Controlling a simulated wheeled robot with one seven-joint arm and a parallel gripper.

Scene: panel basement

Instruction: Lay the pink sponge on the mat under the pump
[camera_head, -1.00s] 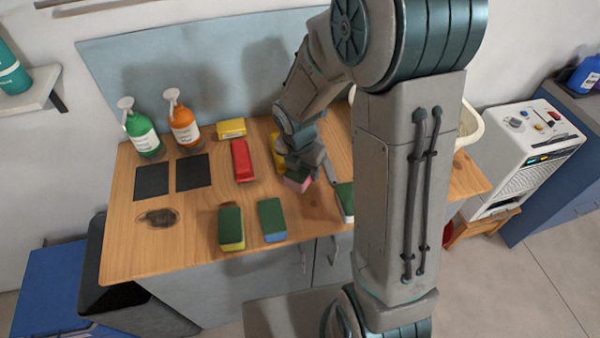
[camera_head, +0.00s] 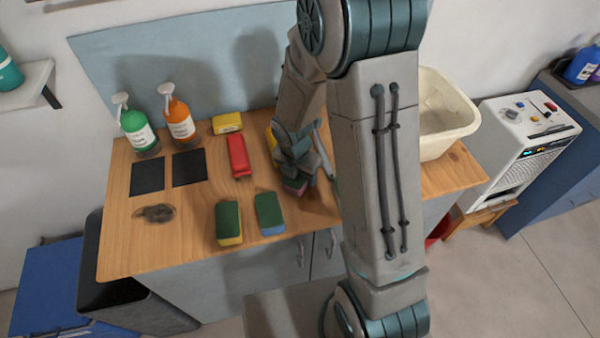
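The pink sponge (camera_head: 294,187) is mostly hidden under my gripper (camera_head: 297,176), at the right-centre of the wooden worktop. Only a small pink part shows, at the fingertips. The fingers are around or right above it; I cannot tell whether they are closed on it or whether it touches the worktop. Two black mats lie at the left: the left mat (camera_head: 147,175) in front of the green pump bottle (camera_head: 138,132), the right mat (camera_head: 189,168) in front of the orange pump bottle (camera_head: 179,120). Both mats are bare.
Two green-topped sponges, one yellow-sided (camera_head: 229,223) and one blue-sided (camera_head: 270,214), lie near the front edge. A red object (camera_head: 239,156) and a yellow sponge (camera_head: 227,123) lie between mats and gripper. A dark stain (camera_head: 158,213) marks the wood. A cream basin (camera_head: 445,115) stands right.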

